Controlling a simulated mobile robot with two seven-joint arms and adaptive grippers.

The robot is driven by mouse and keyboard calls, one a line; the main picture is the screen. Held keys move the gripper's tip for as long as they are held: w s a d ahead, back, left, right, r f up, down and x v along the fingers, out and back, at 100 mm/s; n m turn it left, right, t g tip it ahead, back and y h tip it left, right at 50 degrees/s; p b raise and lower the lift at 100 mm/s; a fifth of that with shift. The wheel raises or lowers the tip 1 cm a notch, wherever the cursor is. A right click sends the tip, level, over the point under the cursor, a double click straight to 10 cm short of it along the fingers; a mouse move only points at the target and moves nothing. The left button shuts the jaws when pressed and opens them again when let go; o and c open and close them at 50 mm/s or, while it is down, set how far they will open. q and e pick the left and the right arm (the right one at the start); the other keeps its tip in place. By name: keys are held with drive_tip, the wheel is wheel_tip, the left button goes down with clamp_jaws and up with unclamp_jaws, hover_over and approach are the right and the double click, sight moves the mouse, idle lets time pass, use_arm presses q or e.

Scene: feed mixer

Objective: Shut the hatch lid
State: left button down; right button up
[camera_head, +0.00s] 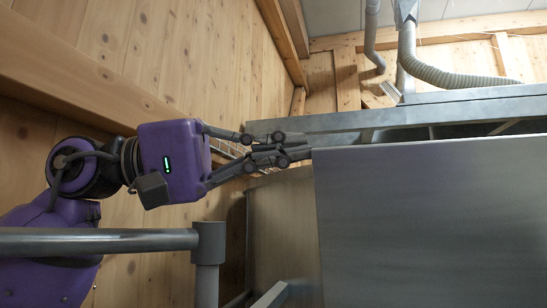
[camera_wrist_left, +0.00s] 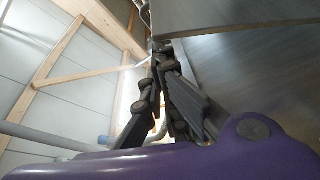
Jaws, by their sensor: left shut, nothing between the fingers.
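A large flat grey metal panel (camera_head: 430,225), which looks to be the hatch lid, fills the lower right of the head view. It stands at an angle away from the grey metal frame (camera_head: 370,122) behind it. My left gripper (camera_head: 308,149) is shut and empty, its fingertips at the panel's upper left corner. I cannot tell whether they touch it. In the left wrist view the shut fingers (camera_wrist_left: 163,50) point up, close beside a grey metal edge (camera_wrist_left: 230,16) that is probably the lid. The lid's hinge is not clear. My right gripper is not in view.
A grey pipe railing (camera_head: 110,240) with an upright post crosses the lower left, in front of my left arm. A wooden wall (camera_head: 210,60) stands behind the arm. A ribbed hose (camera_head: 455,78) and pipes run above the machine.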

use_arm(q)
drive_tip(key=shift+s+f+m+h+b, duration=0.2)
drive_tip(key=shift+s+f+m+b, duration=0.2)
drive_tip(key=shift+s+m, duration=0.25)
drive_tip(key=shift+s+f+m+h+b, duration=0.2)
drive_tip(key=shift+s+f+m+b, duration=0.2)
drive_tip(key=shift+s, duration=0.3)
drive_tip(key=shift+r, duration=0.15)
